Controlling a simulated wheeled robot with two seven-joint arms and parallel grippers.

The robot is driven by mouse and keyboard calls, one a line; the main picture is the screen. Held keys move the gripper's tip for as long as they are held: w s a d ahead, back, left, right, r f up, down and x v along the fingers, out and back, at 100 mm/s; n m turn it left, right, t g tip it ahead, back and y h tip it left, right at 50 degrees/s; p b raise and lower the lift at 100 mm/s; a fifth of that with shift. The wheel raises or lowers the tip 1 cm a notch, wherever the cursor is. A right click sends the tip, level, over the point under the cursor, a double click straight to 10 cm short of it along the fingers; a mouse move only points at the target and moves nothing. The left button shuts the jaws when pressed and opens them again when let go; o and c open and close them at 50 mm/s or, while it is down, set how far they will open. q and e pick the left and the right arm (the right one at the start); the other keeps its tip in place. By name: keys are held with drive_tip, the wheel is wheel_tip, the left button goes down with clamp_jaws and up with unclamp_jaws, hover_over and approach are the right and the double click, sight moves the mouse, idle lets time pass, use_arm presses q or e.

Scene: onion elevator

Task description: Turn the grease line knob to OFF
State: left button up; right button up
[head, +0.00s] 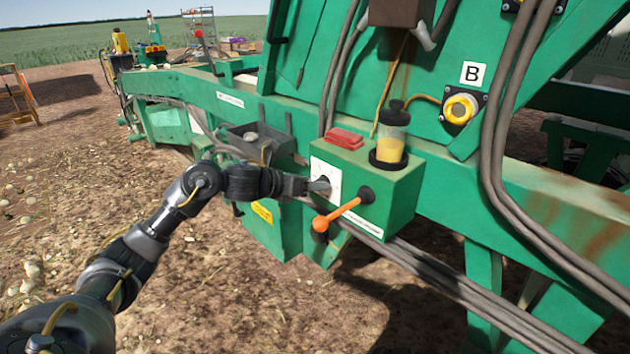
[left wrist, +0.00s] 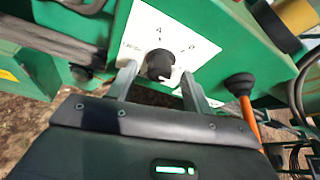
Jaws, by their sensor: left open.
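The grease line knob (left wrist: 160,65) is a small black round knob with a pale pointer mark, set on a white label plate (left wrist: 190,48) with markings around it. In the head view the plate (head: 332,178) sits on the left face of a green box. My left gripper (left wrist: 158,88) is open, with one finger on each side of the knob; I cannot tell whether the fingers touch it. In the head view my left gripper (head: 318,186) reaches the plate from the left and hides most of the knob. My right gripper is not in view.
An orange-handled lever (head: 343,212) sticks out just right of the plate. A red block (head: 344,139) and a jar with yellow grease (head: 391,138) stand on the box (head: 395,200). A grey tray (head: 262,143) is left. Cables run below and right.

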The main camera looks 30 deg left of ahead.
use_arm(q)
drive_tip(key=shift+x, duration=0.8)
drive_tip(key=shift+c, duration=0.4)
drive_tip(key=c, duration=0.9)
